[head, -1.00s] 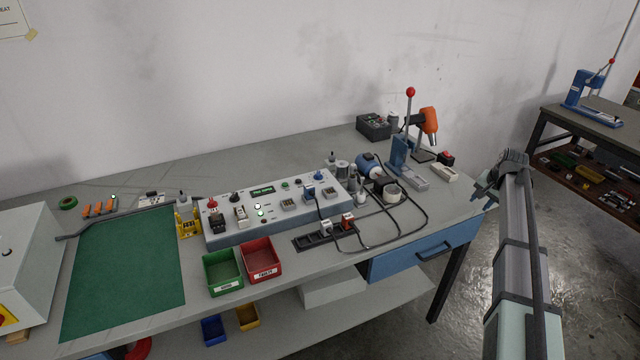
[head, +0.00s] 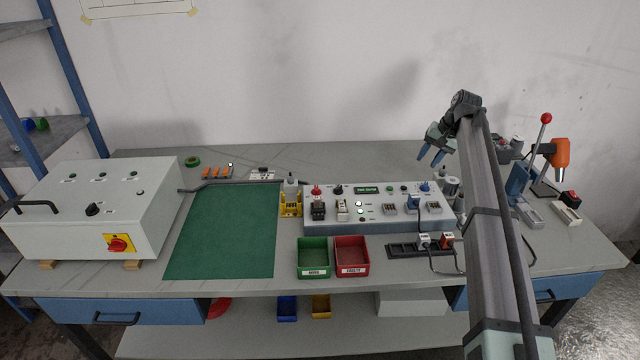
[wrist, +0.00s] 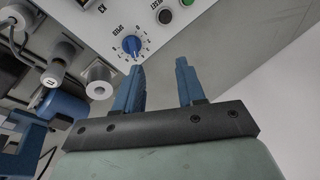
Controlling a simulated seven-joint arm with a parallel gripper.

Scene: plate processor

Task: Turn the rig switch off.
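The light grey rig panel (head: 375,222) stands on the bench, with a lit green display, knobs, sockets and lit green lamps. At its left end are a red-topped black part (head: 317,205) and a white switch-like part (head: 342,210). Which part is the rig switch, and its position, I cannot tell. My gripper (head: 429,158) is above and behind the panel's right end, apart from it. In the wrist view my gripper (wrist: 158,68) has its two blue fingers spread with nothing between them. Beyond them shows a blue SPEED knob (wrist: 132,45) on the panel.
A white cabinet (head: 110,205) with a red-yellow rotary switch (head: 119,244) stands at left. Green (head: 313,258) and red (head: 351,257) bins and a black power strip (head: 405,250) lie before the panel. A lever press (head: 522,190) stands at right. The green mat (head: 225,230) is clear.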

